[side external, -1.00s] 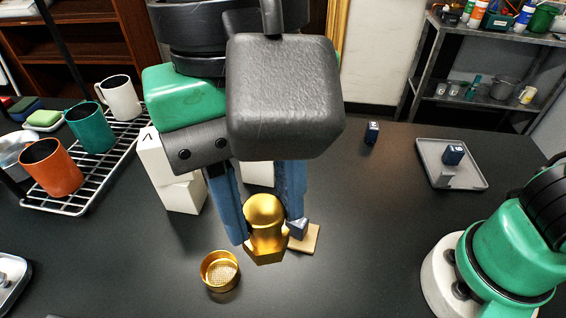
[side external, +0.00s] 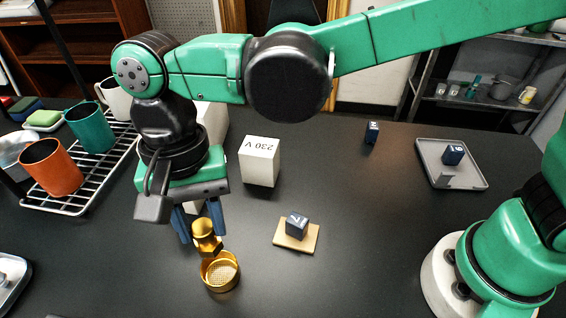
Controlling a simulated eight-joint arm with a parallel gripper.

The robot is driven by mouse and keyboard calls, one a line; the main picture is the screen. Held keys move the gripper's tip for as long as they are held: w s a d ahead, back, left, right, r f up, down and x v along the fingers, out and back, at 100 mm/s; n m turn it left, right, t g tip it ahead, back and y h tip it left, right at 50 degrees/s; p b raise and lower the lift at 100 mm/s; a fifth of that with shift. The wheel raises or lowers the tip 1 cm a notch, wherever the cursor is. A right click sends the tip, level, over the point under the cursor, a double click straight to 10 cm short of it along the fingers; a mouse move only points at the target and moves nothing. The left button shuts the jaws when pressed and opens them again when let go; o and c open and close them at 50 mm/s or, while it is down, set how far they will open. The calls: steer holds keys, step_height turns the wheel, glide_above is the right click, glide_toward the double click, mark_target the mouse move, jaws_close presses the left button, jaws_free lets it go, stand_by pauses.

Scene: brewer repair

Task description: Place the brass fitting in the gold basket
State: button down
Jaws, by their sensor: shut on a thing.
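The brass fitting (side external: 205,237) is gold-coloured, with a rounded top and a wider hexagonal lower part. My gripper (side external: 201,224) has blue fingers pointing down and is shut on the fitting. The gold basket (side external: 220,272) is a small round cup with a mesh bottom, standing on the black table. The fitting is at the basket's back-left rim in the picture, its lower end overlapping the opening. I cannot tell whether it touches the rim or hangs above it.
A dark cube on a wooden pad (side external: 296,236) lies right of the basket. A white box marked 230 V (side external: 260,162) stands behind. A wire rack (side external: 92,186) with mugs is at left. A grey tray (side external: 478,179) is at right. The table front centre is clear.

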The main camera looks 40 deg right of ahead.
mark_target(203, 219)
step_height(203, 219, down, 8)
steer(key=shift+f, duration=0.1)
stand_by(0.4)
steer(key=c, duration=0.5)
jaws_free()
steer(key=shift+f, duration=0.15)
steer(key=shift+c, duration=0.2)
steer(key=r, duration=0.4)
steer(key=w+r, duration=0.1)
steer(key=r, duration=0.3)
steer(key=d+r, duration=0.1)
steer(key=r, duration=0.3)
steer(key=shift+w, duration=0.35)
steer(key=d+f+n+t, duration=0.1)
steer(key=d+n+t, duration=0.3)
steer(key=d, duration=2.2)
steer(key=shift+f+t+h, duration=0.25)
steer(key=shift+t+h, duration=0.15)
steer(key=shift+t, duration=2)
